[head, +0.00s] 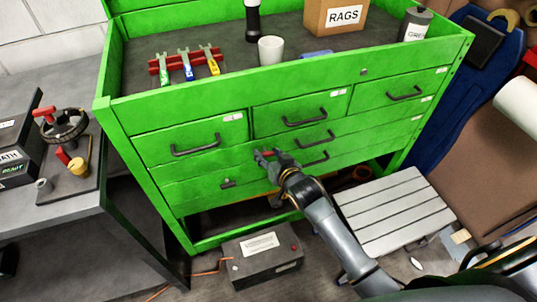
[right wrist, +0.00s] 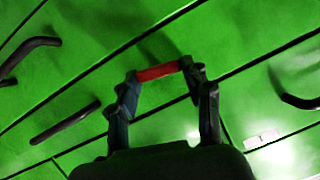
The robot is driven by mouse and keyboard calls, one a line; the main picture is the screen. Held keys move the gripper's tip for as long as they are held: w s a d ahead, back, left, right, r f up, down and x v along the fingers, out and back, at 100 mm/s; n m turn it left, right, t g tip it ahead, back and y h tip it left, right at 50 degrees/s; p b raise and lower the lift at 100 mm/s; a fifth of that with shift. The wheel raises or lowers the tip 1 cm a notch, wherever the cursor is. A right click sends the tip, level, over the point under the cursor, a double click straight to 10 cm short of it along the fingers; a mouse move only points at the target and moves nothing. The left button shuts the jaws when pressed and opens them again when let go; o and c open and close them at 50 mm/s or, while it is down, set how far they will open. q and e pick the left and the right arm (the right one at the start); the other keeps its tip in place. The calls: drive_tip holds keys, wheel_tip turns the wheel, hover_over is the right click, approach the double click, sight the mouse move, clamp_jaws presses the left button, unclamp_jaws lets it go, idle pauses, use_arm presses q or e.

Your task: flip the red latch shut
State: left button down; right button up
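The red latch shows as a short red bar (right wrist: 157,72) against the green drawer fronts in the right wrist view. In the head view only a small bit of red shows by my right gripper's fingertips, which mostly hide it. My right gripper (head: 267,156) is at the front of the green cabinet (head: 190,205), near the middle drawers. Its fingers (right wrist: 165,85) are spread, with the red bar spanning the gap between their tips. I cannot tell whether they touch it. My left gripper is not in view.
Dark drawer handles (head: 305,118) stick out around the right gripper. A grey box (head: 262,257) with a cable sits on the floor below. A slatted grey step (head: 397,212) stands at the right. A bench (head: 70,215) with a valve wheel (head: 66,126) is at the left.

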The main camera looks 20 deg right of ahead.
drive_tip(key=c, duration=0.3)
drive_tip(key=shift+a+r+n+p, duration=0.2)
drive_tip(key=shift+n+p, duration=0.2)
drive_tip(key=shift+p, duration=0.35)
drive_tip(key=shift+f+n+h, duration=0.15)
drive_tip(key=shift+n+h, duration=0.45)
drive_tip(key=shift+c, duration=0.2)
drive_tip(key=o, duration=1.2)
drive_tip(key=shift+c, duration=0.2)
drive_tip(key=shift+s, duration=0.15)
drive_tip(key=v, duration=1.1)
drive_tip(key=shift+s, duration=0.35)
